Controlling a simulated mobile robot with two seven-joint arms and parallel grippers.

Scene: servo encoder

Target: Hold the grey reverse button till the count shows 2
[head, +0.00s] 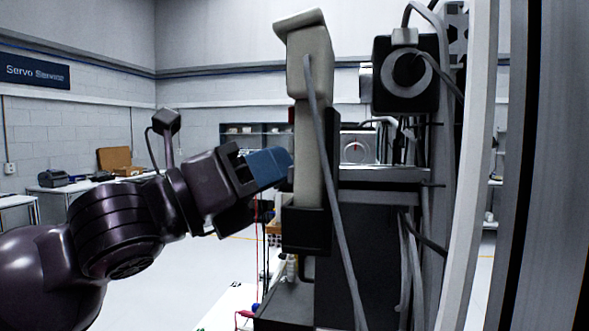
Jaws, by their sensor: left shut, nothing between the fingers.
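My left arm comes in from the left, and the blue fingertips of its gripper (278,166) are shut with nothing between them. The tips are at the left side of a tall beige and black upright unit (311,130), seen edge-on. I cannot tell whether they touch it or what is in front of them. I cannot make out the grey reverse button or the count from here. My right gripper is not in view.
A black square housing with a round grey face (404,76) is at the upper right. Grey cables (335,200) hang down in front of the upright unit. Tall pale and dark uprights (480,170) block the right side. Open floor and a side bench (75,190) are at the left.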

